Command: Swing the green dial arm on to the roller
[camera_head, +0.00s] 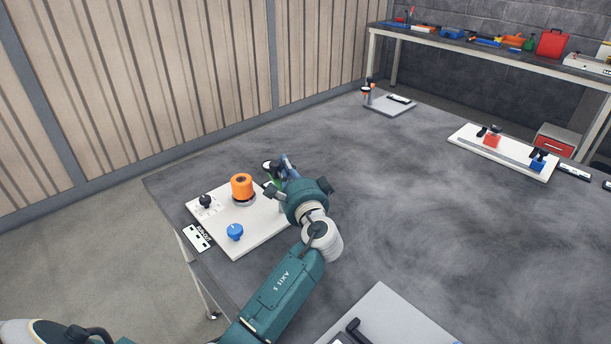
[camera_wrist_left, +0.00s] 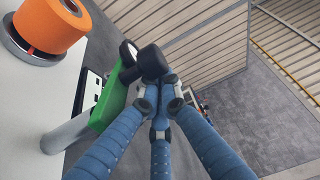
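The orange roller (camera_head: 242,187) stands upright on a white board (camera_head: 263,226); it also shows at the top left of the left wrist view (camera_wrist_left: 50,25). The green dial arm (camera_wrist_left: 112,102), with a round dial (camera_wrist_left: 128,53) and a black knob (camera_wrist_left: 151,62), is apart from the roller, on a grey post (camera_wrist_left: 66,133). In the head view the green arm (camera_head: 271,188) is partly hidden by my left gripper (camera_head: 285,163). The blue fingers are drawn together, their tips (camera_wrist_left: 160,90) right at the knob; I cannot tell if they pinch it. My right gripper is out of view.
A blue knob (camera_head: 235,232) and a black knob (camera_head: 205,201) stand on the same board, with a label plate (camera_head: 197,237) beside it. Other fixtures stand at the back (camera_head: 388,103) and right (camera_head: 505,153). The table's middle (camera_head: 420,200) is clear.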

